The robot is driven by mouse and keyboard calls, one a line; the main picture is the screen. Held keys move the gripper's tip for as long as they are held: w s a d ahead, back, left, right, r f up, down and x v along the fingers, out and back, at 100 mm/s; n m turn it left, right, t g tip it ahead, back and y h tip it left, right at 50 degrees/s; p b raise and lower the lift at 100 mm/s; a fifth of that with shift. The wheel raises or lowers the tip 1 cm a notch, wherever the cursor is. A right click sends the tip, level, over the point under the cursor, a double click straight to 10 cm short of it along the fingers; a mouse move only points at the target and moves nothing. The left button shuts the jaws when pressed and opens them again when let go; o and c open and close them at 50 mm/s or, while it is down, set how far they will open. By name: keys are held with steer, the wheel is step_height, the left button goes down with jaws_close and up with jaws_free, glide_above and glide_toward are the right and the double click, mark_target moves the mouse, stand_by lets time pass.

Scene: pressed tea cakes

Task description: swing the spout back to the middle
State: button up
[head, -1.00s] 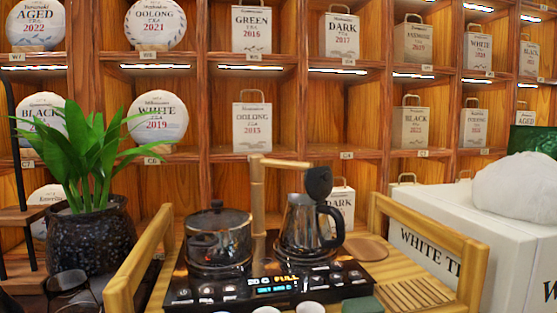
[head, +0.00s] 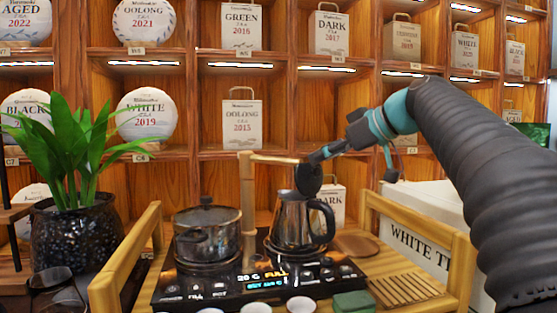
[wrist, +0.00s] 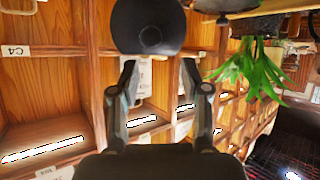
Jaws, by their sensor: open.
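The bamboo spout (head: 274,158) is a thin horizontal arm on top of an upright bamboo post (head: 248,205). It points right, its end above the steel kettle (head: 291,222). The kettle's dark lid (head: 308,181) stands open, and a dark round disc, probably this lid, shows in the wrist view (wrist: 148,25). My gripper (head: 316,157) is at the spout's right end, just above the lid; I cannot tell whether it touches the spout. In the wrist view my gripper (wrist: 159,64) has its fingers apart with nothing clearly held. The spout is not clear there.
A lidded glass pot (head: 207,235) sits left of the post on the black control panel (head: 262,283). Small cups (head: 300,304) and a green block (head: 352,301) stand in front. Wooden tray rails (head: 415,222) flank the set. A potted plant (head: 75,235) is left, a white box (head: 425,245) right.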

steer(key=w+a, duration=0.3)
steer(key=w+a+f+n+y, duration=0.1)
steer(key=w+a, duration=0.2)
steer(key=w+a+n, duration=0.1)
steer(key=w+a, duration=0.2)
steer(key=a, duration=0.1)
steer(key=shift+w+f+y+p, duration=0.3)
steer(key=shift+w+f+p, duration=0.05)
steer(key=shift+w+f, duration=0.05)
jaws_close()
